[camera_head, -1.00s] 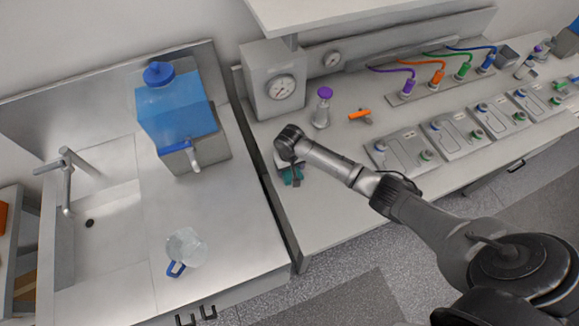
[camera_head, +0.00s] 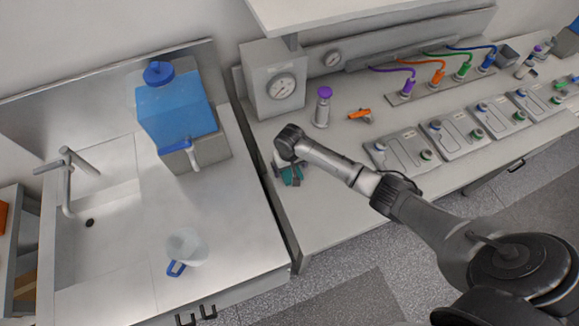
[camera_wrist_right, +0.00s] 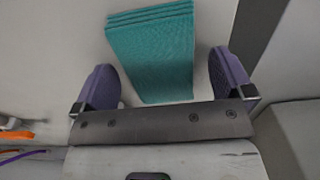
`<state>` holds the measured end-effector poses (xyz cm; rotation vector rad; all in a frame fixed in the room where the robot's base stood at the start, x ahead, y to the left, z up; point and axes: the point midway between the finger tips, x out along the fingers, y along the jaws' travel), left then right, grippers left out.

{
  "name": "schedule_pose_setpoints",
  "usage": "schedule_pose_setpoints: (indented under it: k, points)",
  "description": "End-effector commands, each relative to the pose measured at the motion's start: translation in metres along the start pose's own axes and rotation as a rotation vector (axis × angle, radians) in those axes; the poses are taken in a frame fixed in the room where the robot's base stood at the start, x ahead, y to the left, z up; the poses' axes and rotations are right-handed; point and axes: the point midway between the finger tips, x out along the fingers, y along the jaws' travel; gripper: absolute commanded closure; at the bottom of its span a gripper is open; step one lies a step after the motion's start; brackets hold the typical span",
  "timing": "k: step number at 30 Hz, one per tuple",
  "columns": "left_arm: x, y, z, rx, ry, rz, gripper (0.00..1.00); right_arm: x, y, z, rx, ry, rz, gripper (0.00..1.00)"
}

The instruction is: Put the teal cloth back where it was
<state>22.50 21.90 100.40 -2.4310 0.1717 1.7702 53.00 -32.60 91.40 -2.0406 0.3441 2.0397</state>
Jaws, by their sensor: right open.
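The teal cloth (camera_wrist_right: 150,55) is a folded, layered rectangle lying on the light bench top in the right wrist view. It shows in the head view as a small teal patch (camera_head: 291,176), partly hidden by my right gripper (camera_head: 286,181). In the right wrist view my right gripper (camera_wrist_right: 163,85) is open, with its two purple-grey fingers apart on either side of the cloth's near end. I see no finger touching the cloth; the height between them is hard to judge. My left gripper is not in view.
The bench's left edge (camera_head: 270,205) is close to the cloth, beside the sink counter (camera_head: 225,240). A gauge box (camera_head: 272,85), purple-capped bottle (camera_head: 322,108) and orange-handled tool (camera_head: 359,114) stand behind. A blue-lidded water tank (camera_head: 175,110) and clear jug (camera_head: 186,246) stand left.

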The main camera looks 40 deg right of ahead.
Motion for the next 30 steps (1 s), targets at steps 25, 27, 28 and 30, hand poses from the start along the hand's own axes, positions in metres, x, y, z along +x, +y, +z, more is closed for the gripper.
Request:
schedule_pose_setpoints:
  k: [25,27,28,30]
  points:
    - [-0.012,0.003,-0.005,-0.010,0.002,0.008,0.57,-0.118,0.000,-0.001,0.000,0.001,0.000,0.01]
    - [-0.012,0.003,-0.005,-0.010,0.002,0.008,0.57,-0.119,0.000,-0.001,0.000,0.001,-0.001,0.01]
    - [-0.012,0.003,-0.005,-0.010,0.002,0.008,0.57,-0.119,0.000,-0.001,0.000,0.001,-0.001,0.01]
    - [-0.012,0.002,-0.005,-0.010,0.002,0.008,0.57,-0.117,-0.001,0.002,-0.006,0.001,-0.001,0.01]
